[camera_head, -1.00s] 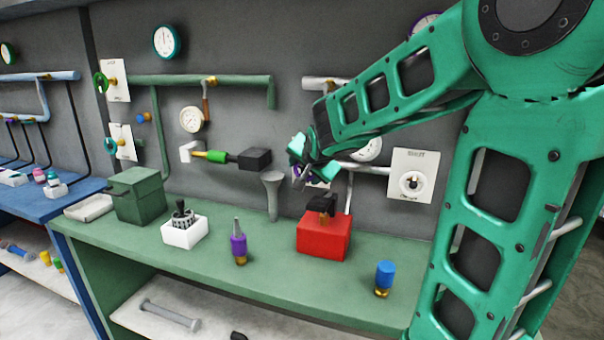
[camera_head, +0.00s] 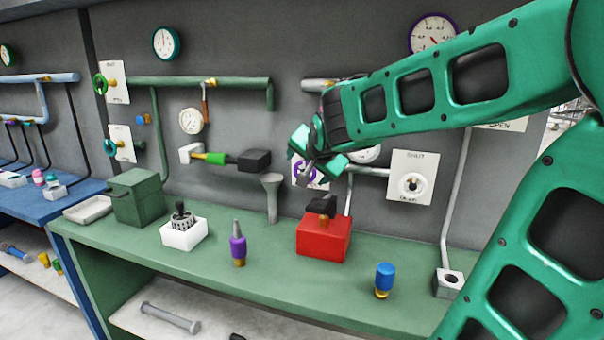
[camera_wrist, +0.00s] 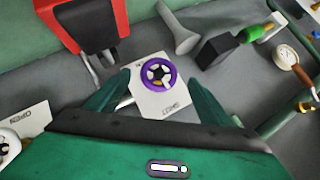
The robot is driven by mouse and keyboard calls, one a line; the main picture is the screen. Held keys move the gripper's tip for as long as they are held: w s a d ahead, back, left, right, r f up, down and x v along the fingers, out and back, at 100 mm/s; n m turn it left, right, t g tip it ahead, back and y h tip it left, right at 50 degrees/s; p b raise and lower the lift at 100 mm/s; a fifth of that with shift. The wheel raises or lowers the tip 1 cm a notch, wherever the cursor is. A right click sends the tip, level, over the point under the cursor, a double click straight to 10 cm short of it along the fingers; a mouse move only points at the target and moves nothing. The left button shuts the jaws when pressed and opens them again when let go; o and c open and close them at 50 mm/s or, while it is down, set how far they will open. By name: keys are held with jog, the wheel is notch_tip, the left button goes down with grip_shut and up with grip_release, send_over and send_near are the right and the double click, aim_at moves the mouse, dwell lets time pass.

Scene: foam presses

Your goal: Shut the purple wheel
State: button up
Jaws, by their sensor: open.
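The purple wheel (camera_wrist: 159,74) is a small ring with spokes, mounted on a white plate (camera_wrist: 165,104) with lettering on it. In the wrist view it shows between my two open fingers, a little ahead of them. In the head view the wheel (camera_head: 298,170) is on the back wall, partly hidden by my gripper (camera_head: 314,156). My gripper is open and in front of the wheel. The fingers do not visibly hold the rim; whether they touch it I cannot tell.
A red box (camera_head: 324,240) with a black part on top stands on the green bench below the wheel. A grey funnel-shaped post (camera_head: 272,197) stands to its left. Another plate with a white wheel (camera_head: 411,186) is to the right.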

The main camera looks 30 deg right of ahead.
jog(key=v, duration=0.4)
jog(key=shift+s+a+r, duration=0.15)
jog(key=shift+s, duration=0.05)
dwell(0.4)
